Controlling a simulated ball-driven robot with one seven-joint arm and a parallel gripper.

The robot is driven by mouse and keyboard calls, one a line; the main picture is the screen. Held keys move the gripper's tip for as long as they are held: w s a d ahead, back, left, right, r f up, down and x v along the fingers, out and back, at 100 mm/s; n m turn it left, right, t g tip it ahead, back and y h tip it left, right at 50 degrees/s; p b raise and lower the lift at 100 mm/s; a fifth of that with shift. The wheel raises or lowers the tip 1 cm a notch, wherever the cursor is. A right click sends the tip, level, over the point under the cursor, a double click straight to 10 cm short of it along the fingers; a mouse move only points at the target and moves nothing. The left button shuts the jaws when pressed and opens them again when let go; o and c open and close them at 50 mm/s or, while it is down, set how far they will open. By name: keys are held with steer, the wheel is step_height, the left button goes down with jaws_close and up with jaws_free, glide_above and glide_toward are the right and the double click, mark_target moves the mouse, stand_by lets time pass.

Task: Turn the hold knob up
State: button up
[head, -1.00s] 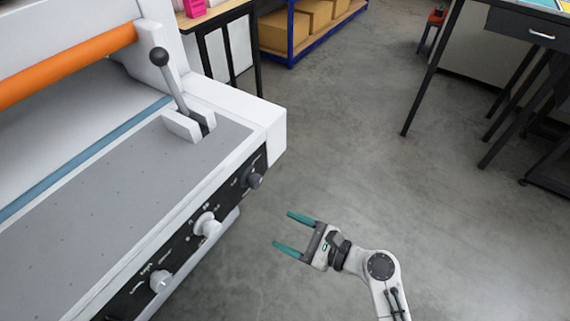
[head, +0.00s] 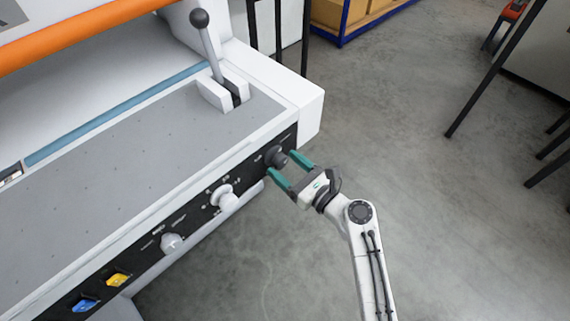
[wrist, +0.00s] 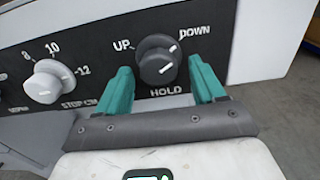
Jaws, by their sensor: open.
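The hold knob (wrist: 157,62) is a dark grey round knob on the black front panel. In the wrist view "UP" is printed at its upper left, "DOWN" at its upper right and "HOLD" below. Its white mark points to the upper right, towards DOWN. The knob also shows in the head view (head: 277,158), at the panel's right end. My gripper (head: 286,166) is open with its teal fingers either side of the knob. In the wrist view the fingers (wrist: 160,80) show left and right of the knob, and I cannot tell whether they touch it.
A white step knob (wrist: 50,82) sits left of the hold knob. Further left are another white knob (head: 171,242), a yellow switch (head: 118,280) and a blue switch (head: 84,304). A lever (head: 207,44) stands on top of the machine.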

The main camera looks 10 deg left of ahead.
steer(key=shift+w+a, duration=0.25)
steer(key=shift+a, duration=0.2)
steer(key=c, duration=1)
